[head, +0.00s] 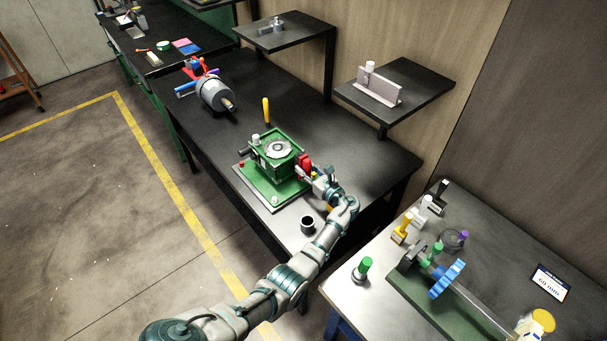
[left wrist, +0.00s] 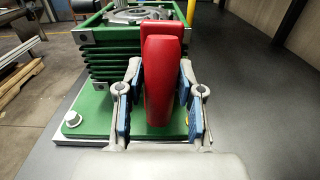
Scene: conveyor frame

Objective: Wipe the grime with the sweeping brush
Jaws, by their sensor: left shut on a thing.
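My left gripper (head: 316,178) is at the right side of a green machine block (head: 277,150) with ribbed sides. In the left wrist view the red brush (left wrist: 162,80) stands upright between the blue finger pads of the gripper (left wrist: 162,110), in front of the ribbed block (left wrist: 110,60). The brush's bristles cannot be made out. The block stands on a green base plate (left wrist: 90,120). I cannot make out the grime in either view. My right gripper is not in view.
A dark cup (head: 307,224) stands near my left forearm. A yellow-handled tool (head: 266,110) and a grey motor (head: 214,94) are behind the block on the dark table (head: 330,135). Two shelves overhang the back.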

